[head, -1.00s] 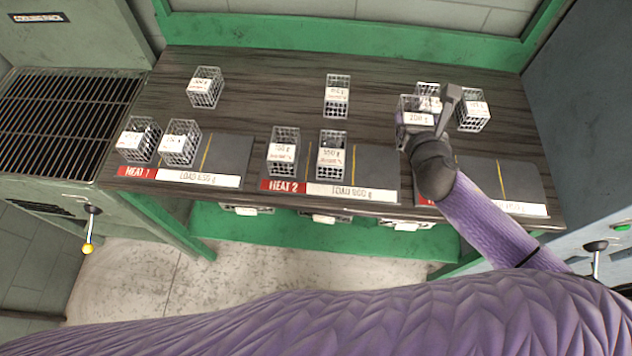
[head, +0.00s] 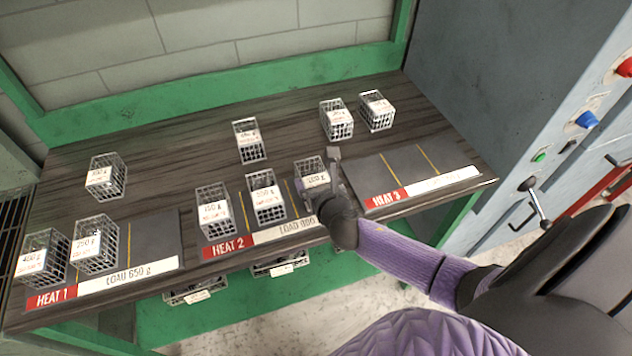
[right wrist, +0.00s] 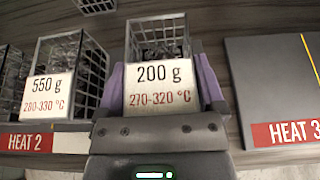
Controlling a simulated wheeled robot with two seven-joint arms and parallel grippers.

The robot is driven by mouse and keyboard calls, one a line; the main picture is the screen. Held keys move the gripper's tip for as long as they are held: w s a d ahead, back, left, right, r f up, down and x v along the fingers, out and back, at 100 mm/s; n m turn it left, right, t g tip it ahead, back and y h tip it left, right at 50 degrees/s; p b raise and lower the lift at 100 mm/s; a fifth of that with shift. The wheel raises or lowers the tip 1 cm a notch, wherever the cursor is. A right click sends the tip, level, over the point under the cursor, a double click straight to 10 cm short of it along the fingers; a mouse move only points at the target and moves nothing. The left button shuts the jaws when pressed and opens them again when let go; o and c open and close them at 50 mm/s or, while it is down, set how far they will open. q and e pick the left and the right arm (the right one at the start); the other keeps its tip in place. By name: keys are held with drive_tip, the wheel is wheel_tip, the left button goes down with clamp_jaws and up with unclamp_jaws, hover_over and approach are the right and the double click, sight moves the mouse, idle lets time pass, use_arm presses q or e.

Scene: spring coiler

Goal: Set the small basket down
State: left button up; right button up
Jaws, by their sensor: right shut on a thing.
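The small wire basket (head: 311,178) with a white 200 g label is in my right gripper (head: 325,180). The right wrist view shows its label, reading 200 g and 270-320 °C (right wrist: 160,88), between the fingers. The basket is upright at the right-hand section of the HEAT 2 mat (head: 281,222), right of the 550 g basket (head: 265,196). I cannot tell whether its bottom touches the mat. The 550 g basket also shows close on the left in the right wrist view (right wrist: 50,95). My left gripper is out of view.
Another basket (head: 214,210) stands on the left of HEAT 2. Two baskets (head: 95,245) stand on HEAT 1. Several more line the back of the table, including one at the right (head: 376,110). The HEAT 3 mat (head: 410,168) is empty. A lever (head: 535,200) stands at right.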

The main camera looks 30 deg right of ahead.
drive_tip(key=o, duration=1.1)
drive_tip(key=shift+f, duration=0.1)
drive_tip(key=shift+o, duration=0.2)
drive_tip(key=shift+r, duration=0.25)
drive_tip(key=p+v, duration=0.4)
drive_tip(key=v, duration=0.8)
drive_tip(key=s+d+f+m+g, duration=0.1)
drive_tip(key=s+f+m+g, duration=0.2)
drive_tip(key=f+m, duration=0.3)
drive_tip(key=s+d+f+m+g, duration=0.15)
drive_tip(key=s+f+m, duration=0.25)
drive_tip(key=f, duration=0.5)
drive_tip(key=s+a+f+m+g+y, duration=0.1)
drive_tip(key=s+a+f+m+g, duration=0.2)
drive_tip(key=s+f+m, duration=0.3)
drive_tip(key=s+a+f+m+g+y, duration=0.1)
drive_tip(key=s+a+f+m+g, duration=0.2)
drive_tip(key=s+m, duration=1.1)
wheel_tip(320, 180, down, 4)
drive_tip(key=shift+a+r+m+g+y, duration=0.2)
drive_tip(key=shift+a+m+g+y, duration=0.2)
drive_tip(key=shift+g, duration=0.45)
